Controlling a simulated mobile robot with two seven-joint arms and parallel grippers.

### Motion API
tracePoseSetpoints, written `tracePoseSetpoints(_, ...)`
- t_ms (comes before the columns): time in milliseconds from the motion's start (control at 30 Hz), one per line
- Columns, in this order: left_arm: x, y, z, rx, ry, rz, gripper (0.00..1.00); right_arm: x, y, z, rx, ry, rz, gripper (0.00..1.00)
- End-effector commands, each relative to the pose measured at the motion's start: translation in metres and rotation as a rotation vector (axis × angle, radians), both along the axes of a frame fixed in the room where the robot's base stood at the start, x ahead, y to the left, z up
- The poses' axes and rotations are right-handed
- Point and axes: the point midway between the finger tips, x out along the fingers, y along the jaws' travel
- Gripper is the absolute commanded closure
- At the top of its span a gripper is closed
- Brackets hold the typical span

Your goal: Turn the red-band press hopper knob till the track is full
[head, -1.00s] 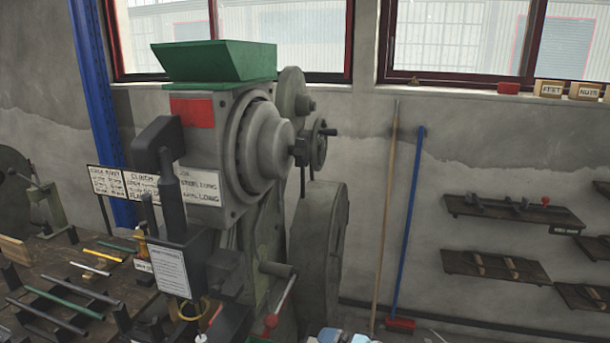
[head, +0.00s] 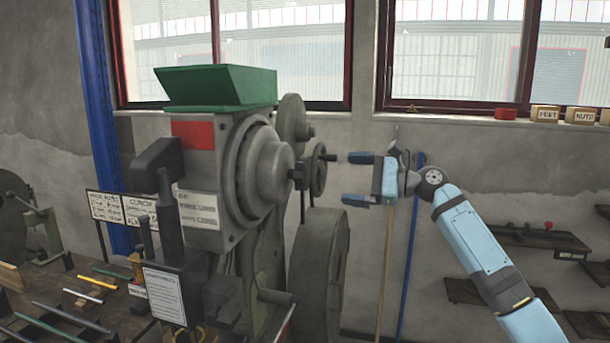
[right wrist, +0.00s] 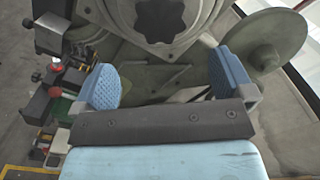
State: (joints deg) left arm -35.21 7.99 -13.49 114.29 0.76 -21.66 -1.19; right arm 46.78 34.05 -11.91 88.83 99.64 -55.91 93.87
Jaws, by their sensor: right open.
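The red-band press (head: 205,150) stands left of centre in the head view, with a red patch (head: 193,134) below its green hopper (head: 218,88). A round grey drum (head: 262,170) on its right side carries a small dark knob (head: 298,174). In the right wrist view a dark lobed knob (right wrist: 160,20) shows at the top, beyond the fingers. My right gripper (head: 352,179) is open and empty, right of the knob and apart from it; its blue finger pads also show in the right wrist view (right wrist: 168,80). My left gripper is out of view. I cannot make out the track's fill.
A crank wheel (head: 318,172) and a large grey wheel (head: 322,262) are on the press's right side. A bench (head: 120,305) with coloured rods is at left. Poles lean on the wall behind my right arm, and shelves (head: 530,240) hang at right.

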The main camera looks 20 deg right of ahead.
Motion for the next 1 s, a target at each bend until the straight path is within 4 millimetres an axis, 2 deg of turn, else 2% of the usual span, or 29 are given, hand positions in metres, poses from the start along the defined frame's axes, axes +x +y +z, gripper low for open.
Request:
tracePoseSetpoints(300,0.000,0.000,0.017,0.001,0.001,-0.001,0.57,0.038,0.058,0.003,0.001,0.000,0.001,0.00)
tracePoseSetpoints(500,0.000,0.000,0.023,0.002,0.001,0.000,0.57,0.056,0.083,0.001,-0.001,-0.002,-0.001,0.00)
tracePoseSetpoints(700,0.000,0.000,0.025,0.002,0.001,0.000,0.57,0.064,0.094,0.000,-0.002,-0.001,-0.002,0.00)
tracePoseSetpoints(967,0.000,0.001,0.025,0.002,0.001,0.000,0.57,0.064,0.095,-0.001,-0.002,-0.002,-0.002,0.00)
tracePoseSetpoints(1000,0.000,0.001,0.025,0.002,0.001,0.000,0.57,0.064,0.095,-0.001,-0.002,-0.002,-0.002,0.05)
